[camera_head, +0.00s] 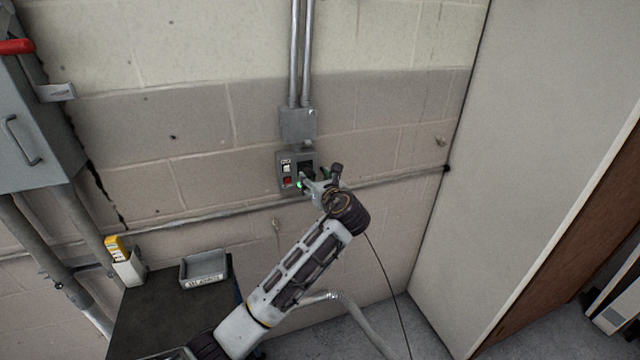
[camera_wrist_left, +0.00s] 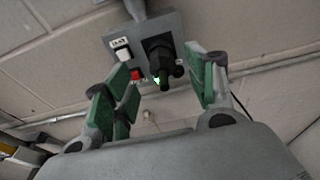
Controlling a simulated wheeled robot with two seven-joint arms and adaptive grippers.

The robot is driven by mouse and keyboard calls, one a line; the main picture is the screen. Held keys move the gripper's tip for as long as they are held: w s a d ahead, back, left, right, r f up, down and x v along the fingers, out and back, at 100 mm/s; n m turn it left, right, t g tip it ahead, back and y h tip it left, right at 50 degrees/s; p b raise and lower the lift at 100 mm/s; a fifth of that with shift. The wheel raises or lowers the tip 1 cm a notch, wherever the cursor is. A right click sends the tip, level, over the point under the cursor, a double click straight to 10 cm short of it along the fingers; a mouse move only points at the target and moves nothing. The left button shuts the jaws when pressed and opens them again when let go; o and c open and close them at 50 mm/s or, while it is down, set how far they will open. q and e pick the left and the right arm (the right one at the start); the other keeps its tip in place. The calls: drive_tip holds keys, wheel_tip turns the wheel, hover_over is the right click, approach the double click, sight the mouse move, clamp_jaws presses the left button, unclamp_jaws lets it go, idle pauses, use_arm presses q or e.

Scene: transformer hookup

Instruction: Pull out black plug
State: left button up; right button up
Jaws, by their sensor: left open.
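The black plug (camera_wrist_left: 163,65) sits in the grey outlet box (camera_wrist_left: 112,42) on the block wall. In the head view the outlet box (camera_head: 284,172) shows a white switch, a red button and a green light. The plug is mostly hidden there behind my left gripper (camera_head: 314,181). In the left wrist view my left gripper (camera_wrist_left: 165,88) is open, with its green-padded fingers spread to either side of the plug. The plug lies between and beyond the fingertips, and I see no contact. My right gripper is not in view.
A dark table (camera_head: 150,318) with a grey tray (camera_head: 204,268) stands lower left. A grey cabinet with a handle (camera_head: 22,140) hangs at left. A pipe (camera_head: 210,216) runs along the wall below the box. A tall pale panel (camera_head: 520,150) stands at right.

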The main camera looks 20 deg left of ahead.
sight(311, 176)
use_arm(q)
drive_tip(key=shift+p+x, duration=0.3)
drive_tip(key=shift+x, duration=3.05)
drive_tip(key=c, duration=1.1)
drive_tip(key=shift+c, duration=0.2)
drive_tip(key=shift+f+p+v, duration=0.15)
drive_tip(key=shift+p+v, duration=0.7)
drive_tip(key=shift+p, duration=0.05)
drive_tip(key=shift+f+p+v, duration=0.2)
drive_tip(key=shift+p+v, duration=0.6)
drive_tip(key=shift+p, duration=0.1)
drive_tip(key=shift+s+d+r, duration=0.1)
drive_tip(key=shift+s+d, duration=0.05)
drive_tip(key=shift+s, duration=0.05)
drive_tip(key=shift+f+p+v, duration=0.1)
drive_tip(key=shift+p+v, duration=0.45)
drive_tip(key=shift+f+p+v, duration=0.15)
drive_tip(key=shift+p+v, duration=0.4)
drive_tip(key=shift+v, duration=0.05)
drive_tip(key=shift+f+v, duration=0.1)
drive_tip(key=shift+v, duration=0.5)
drive_tip(key=shift+f+v, duration=0.15)
drive_tip(key=shift+v, duration=0.5)
